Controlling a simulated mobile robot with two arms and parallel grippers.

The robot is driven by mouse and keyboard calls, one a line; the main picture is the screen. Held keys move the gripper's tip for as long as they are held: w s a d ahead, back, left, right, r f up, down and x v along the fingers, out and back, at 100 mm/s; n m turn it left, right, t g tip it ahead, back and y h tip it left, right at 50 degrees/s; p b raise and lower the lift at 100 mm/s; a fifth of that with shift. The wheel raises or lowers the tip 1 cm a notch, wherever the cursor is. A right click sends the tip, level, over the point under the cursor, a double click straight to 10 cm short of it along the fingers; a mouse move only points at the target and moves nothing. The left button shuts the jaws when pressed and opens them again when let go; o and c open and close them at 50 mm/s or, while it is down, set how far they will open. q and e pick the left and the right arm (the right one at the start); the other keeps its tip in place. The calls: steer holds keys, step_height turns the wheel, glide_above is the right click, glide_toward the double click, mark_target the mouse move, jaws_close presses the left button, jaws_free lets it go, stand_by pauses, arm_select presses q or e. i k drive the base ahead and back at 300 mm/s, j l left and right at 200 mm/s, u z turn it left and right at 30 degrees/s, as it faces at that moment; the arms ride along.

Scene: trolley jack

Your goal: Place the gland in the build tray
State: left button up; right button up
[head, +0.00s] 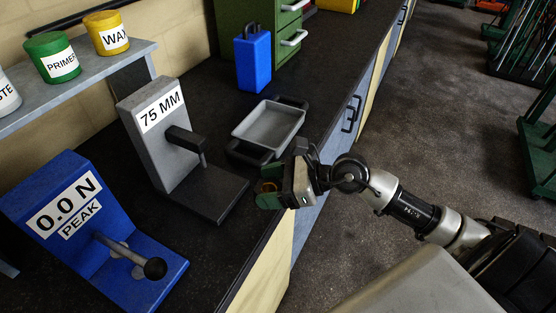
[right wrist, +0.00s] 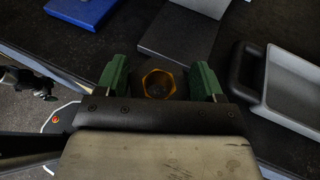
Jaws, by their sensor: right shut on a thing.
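The build tray (head: 268,125) is a grey shallow tray with black handles on the dark bench top, and it looks empty. It also shows at the right edge of the right wrist view (right wrist: 291,88). My right gripper (head: 270,190) has green fingers and is shut on the gland (right wrist: 158,84), a brass-coloured hexagonal ring. The gland shows only as a small gold bit between the fingers in the head view (head: 268,187). The gripper is near the bench's front edge, on the near side of the tray and apart from it.
A grey "75 MM" gauge (head: 155,120) with a dark base stands left of the tray. A blue "0.0 N PEAK" device (head: 65,205) with a lever is nearer. A blue case (head: 253,60) and green drawers (head: 262,25) stand behind. Labelled pots line a shelf (head: 85,80).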

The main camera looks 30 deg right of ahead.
mark_target(266, 137)
steer(key=i+l+u, duration=0.15)
steer(key=l+u, duration=0.35)
steer(key=l, duration=0.35)
steer(key=l+u, duration=0.45)
steer(key=l, duration=0.45)
